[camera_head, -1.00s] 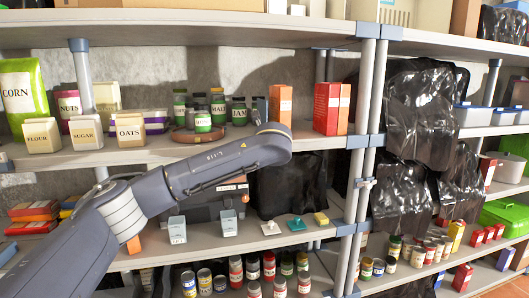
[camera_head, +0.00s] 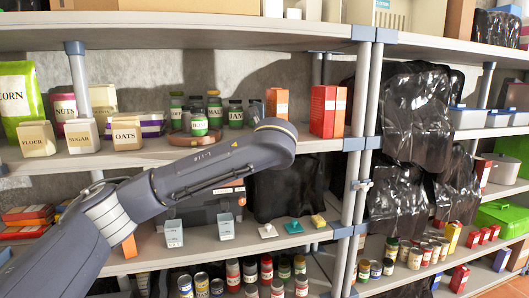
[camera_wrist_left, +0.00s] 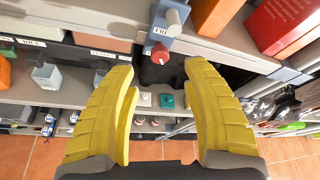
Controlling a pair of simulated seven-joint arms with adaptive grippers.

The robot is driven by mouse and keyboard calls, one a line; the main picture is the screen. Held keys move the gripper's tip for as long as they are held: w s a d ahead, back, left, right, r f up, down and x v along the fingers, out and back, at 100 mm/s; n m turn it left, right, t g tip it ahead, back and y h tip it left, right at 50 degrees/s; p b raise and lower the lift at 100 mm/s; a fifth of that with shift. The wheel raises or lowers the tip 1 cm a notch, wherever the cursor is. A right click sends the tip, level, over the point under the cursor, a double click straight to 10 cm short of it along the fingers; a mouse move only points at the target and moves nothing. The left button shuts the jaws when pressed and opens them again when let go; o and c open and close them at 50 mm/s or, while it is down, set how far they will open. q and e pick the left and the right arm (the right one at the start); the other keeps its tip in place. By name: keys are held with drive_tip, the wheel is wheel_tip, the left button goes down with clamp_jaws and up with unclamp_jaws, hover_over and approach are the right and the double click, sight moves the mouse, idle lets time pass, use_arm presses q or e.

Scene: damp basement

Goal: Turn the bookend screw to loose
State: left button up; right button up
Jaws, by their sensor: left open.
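A blue-grey bookend bracket (camera_wrist_left: 166,28) with a small label sits at the shelf edge, at the top middle of the left wrist view. A grey round end sticks up from it, and a red screw knob (camera_wrist_left: 158,54) shows at its lower end, beneath the shelf edge. The bracket shows small and dark beside an orange box in the head view (camera_head: 256,110). My left gripper (camera_wrist_left: 158,66) has its yellow fingers spread wide. The knob lies between and slightly beyond the fingertips, with no visible contact. In the head view my arm hides these fingers. My right gripper is in neither view.
The orange box (camera_head: 277,102) and a red box (camera_head: 327,111) stand right of the bracket. Several green-lidded jars (camera_head: 199,122) stand left of it. The lower shelf holds grey containers (camera_head: 226,227) and a teal piece (camera_head: 293,227). A grey post (camera_head: 360,120) stands to the right.

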use_arm(q)
drive_tip(key=shift+v, duration=2.15)
